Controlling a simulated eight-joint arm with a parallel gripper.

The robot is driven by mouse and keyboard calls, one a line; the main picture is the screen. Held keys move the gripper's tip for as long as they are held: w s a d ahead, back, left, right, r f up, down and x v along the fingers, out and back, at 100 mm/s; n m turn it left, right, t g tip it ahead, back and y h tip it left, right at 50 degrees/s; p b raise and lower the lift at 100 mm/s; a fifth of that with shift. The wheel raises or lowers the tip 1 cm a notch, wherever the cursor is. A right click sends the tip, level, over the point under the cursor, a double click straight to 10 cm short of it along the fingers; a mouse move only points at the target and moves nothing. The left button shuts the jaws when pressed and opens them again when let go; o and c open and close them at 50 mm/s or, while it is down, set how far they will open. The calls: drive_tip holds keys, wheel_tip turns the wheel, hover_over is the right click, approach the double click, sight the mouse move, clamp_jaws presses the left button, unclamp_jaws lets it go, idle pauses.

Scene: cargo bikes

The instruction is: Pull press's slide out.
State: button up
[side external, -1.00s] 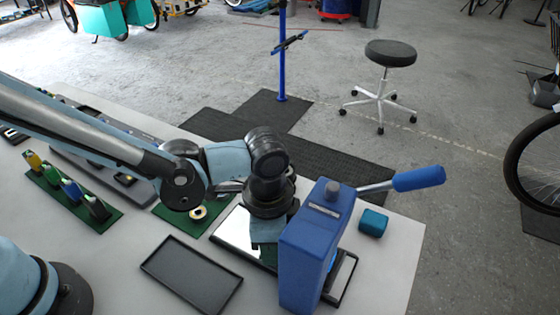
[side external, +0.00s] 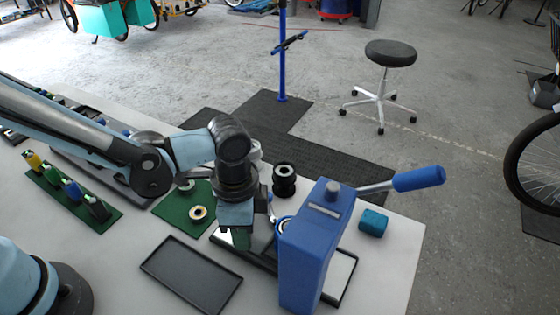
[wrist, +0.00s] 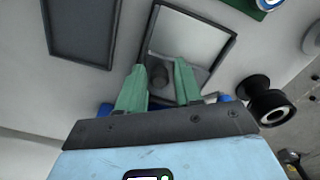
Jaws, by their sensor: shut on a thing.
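The blue press (side external: 308,250) stands at the table's front right, with its blue-handled lever (side external: 418,179) sticking out to the right. Its black-framed base (side external: 262,258) runs out on both sides beneath the body. My gripper (side external: 240,240) is low over the base, left of the press body. A ringed part (side external: 284,223) shows between my gripper and the press body. Much of the slide is hidden by the fingers and the press.
An empty black tray (side external: 191,273) lies in front of the base. A green mat (side external: 180,208) with ring parts is to the left.

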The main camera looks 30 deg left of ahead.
drive_tip(key=shift+a+f, duration=0.15)
drive_tip(key=shift+a, duration=2.05)
drive_tip(key=o, duration=0.5)
drive_tip(key=shift+r, duration=3.8)
drive_tip(key=a+r+n+t, duration=0.1)
drive_tip(key=a+n+t, duration=0.1)
drive_tip(key=a+n, duration=0.2)
drive_tip(key=a+r+n+t, duration=0.2)
drive_tip(key=a+n, duration=0.2)
drive_tip(key=a, duration=0.2)
drive_tip(key=a+r+n+t, duration=0.1)
drive_tip(key=a+n+t, duration=0.2)
drive_tip(key=a, duration=0.3)
drive_tip(key=shift+r+n, duration=0.15)
drive_tip(key=shift+n, duration=0.35)
